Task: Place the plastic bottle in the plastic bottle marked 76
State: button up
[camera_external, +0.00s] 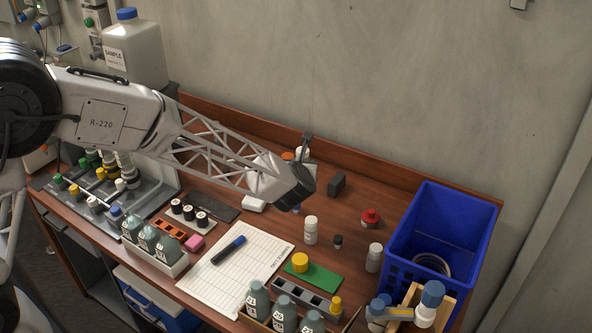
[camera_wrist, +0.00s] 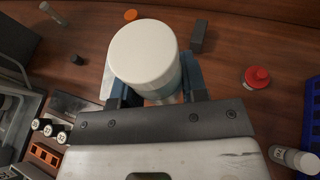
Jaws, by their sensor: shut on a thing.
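My gripper (camera_wrist: 153,95) is shut on a bottle with a wide white lid (camera_wrist: 144,52), held between its blue fingers in the wrist view. The lid hides most of the bottle's body. In the external view my gripper (camera_external: 297,200) is above the back middle of the table, and the wrist largely hides the held bottle. Another white bottle (camera_external: 311,230) stands nearer the table's middle.
A blue bin (camera_external: 459,217) stands at the right. A red-topped thing (camera_external: 370,218), dark block (camera_external: 337,184) and small dark vial (camera_external: 338,242) stand nearby. A green plate with a yellow cylinder (camera_external: 300,263) and a paper sheet (camera_external: 225,283) lie in front. Racks crowd the left.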

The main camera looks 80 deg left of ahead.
jog(key=d+m+t+h, duration=0.4)
jog(key=d+m+t, duration=0.15)
jog(key=d, duration=1.95)
notch_tip(320, 180, down, 6)
jog(key=shift+r, duration=0.15)
send_over(377, 247)
jog(key=s, duration=0.1)
jog(key=shift+d+f, duration=0.1)
jog(key=shift+f, duration=0.6)
jog(key=shift+w, duration=0.4)
jog(key=shift+f, duration=1.8)
